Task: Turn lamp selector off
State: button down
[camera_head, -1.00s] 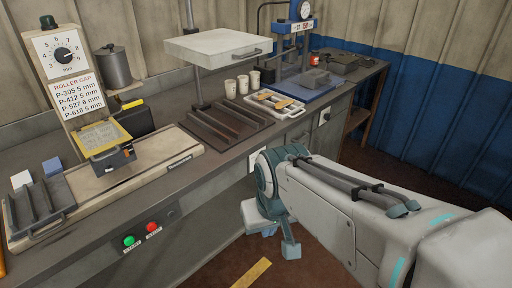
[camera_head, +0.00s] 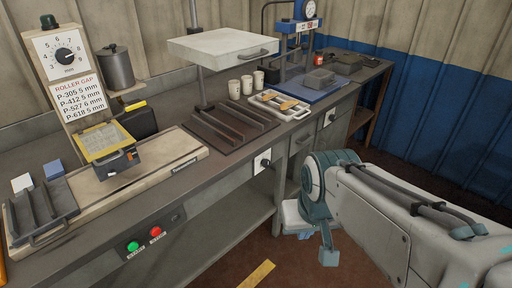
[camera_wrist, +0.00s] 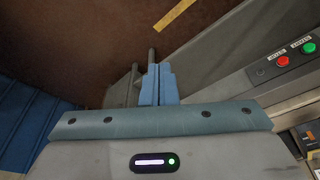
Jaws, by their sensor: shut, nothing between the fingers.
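Two dark rotary switches on pale plates sit on the bench front: one (camera_head: 265,162) at the middle and one (camera_head: 331,118) farther right. No lamp label is readable on either, and their knob positions are too small to tell. My gripper (camera_wrist: 158,84) shows in the wrist view with its blue fingers together and empty. In the head view it hangs low, to the right of the nearer switch and apart from it, partly hidden by my wrist.
Green (camera_head: 133,246) and red (camera_head: 156,232) push buttons sit on the bench front at left. A dial (camera_head: 64,56), a white tray (camera_head: 298,113), cups and a blue press (camera_head: 301,40) stand above the bench. The brown floor before the bench has a yellow strip (camera_head: 257,275).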

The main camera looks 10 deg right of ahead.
aim_at(266, 163)
jog(key=z, duration=0.05)
jog(key=k, duration=0.5)
jog(key=u, duration=0.5)
jog(key=i, duration=1.6)
jog(key=z, duration=0.45)
